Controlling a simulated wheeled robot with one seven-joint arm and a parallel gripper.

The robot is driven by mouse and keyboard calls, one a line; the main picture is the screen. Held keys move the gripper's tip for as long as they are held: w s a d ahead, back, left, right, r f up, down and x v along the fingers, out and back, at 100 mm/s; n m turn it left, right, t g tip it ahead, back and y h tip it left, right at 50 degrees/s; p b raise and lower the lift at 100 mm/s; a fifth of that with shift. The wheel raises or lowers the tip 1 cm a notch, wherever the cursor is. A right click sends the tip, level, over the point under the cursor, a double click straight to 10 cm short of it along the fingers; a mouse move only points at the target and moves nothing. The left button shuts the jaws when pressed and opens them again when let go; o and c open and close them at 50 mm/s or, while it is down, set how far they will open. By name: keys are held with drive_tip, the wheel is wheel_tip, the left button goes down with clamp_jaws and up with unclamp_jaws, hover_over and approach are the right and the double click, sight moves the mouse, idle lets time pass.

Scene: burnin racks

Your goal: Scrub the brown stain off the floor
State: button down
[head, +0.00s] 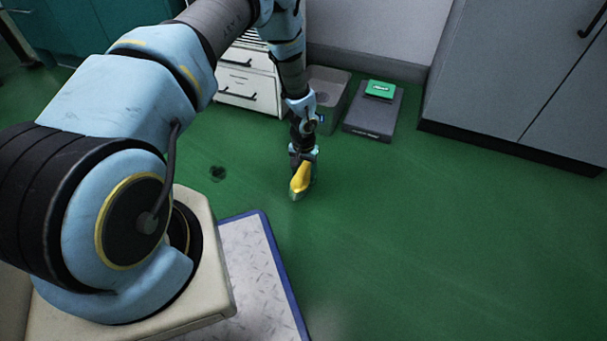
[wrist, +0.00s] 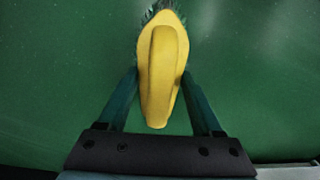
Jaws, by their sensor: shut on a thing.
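My gripper (head: 303,160) is shut on a yellow-handled scrub brush (head: 299,182), low over the green floor (head: 420,230). In the wrist view the brush (wrist: 160,75) points away between the two teal fingers, with grey-green bristles showing at its far end. Whether the bristles touch the floor I cannot tell. The stain does not show in the wrist view.
A grey bin (head: 338,112) and a dark flat box (head: 370,128) with a green item (head: 380,90) on it stand behind the gripper. White drawers (head: 247,80) are at the back, a grey cabinet (head: 500,70) at right. A blue-edged mat (head: 245,265) lies in front. Floor at right is clear.

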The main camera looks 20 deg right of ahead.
drive_tip(key=shift+d+r+p, duration=0.1)
drive_tip(key=shift+r+p, duration=2)
drive_tip(key=shift+r, duration=1.3)
